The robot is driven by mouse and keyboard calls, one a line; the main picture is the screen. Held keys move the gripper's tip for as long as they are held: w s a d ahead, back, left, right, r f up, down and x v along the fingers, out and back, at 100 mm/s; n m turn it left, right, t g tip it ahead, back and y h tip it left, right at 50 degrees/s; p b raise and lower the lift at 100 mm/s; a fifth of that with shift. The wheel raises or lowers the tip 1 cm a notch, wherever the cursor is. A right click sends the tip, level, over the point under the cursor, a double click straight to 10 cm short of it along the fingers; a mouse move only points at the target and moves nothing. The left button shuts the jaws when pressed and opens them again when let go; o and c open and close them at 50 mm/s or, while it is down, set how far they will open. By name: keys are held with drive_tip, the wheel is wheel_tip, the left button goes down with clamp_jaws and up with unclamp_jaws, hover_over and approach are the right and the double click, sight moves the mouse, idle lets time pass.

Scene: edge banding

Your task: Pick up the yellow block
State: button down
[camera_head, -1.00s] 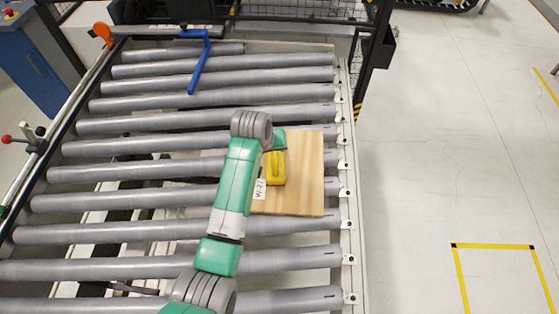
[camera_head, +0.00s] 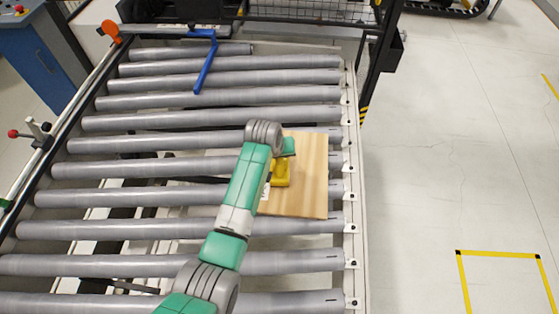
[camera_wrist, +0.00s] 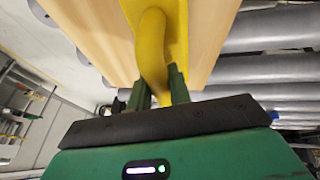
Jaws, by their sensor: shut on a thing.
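The yellow block (camera_head: 281,173) is on the wooden board (camera_head: 308,190) in the head view, partly hidden by my arm. In the wrist view it shows as a flat yellow plate with a curved yellow handle (camera_wrist: 152,48) against the board (camera_wrist: 95,30). My gripper (camera_wrist: 159,86) is shut on the handle, with one dark green finger on each side. In the head view my wrist hides most of the gripper. I cannot tell any gap between block and board.
The board lies on a conveyor of grey rollers (camera_head: 215,94). A blue bent bar (camera_head: 206,68) is at the far end. A black frame post (camera_head: 380,55) stands at the back right. Open floor (camera_head: 450,160) lies to the right.

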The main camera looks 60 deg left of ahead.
drive_tip(key=shift+r, duration=0.75)
wheel_tip(320, 180, up, 2)
drive_tip(key=shift+s+r, duration=0.15)
drive_tip(key=s+r, duration=0.1)
drive_tip(key=s, duration=1.4)
drive_tip(key=shift+s+a+p, duration=0.35)
drive_tip(key=shift+a+p, duration=0.05)
drive_tip(key=shift+p, duration=0.05)
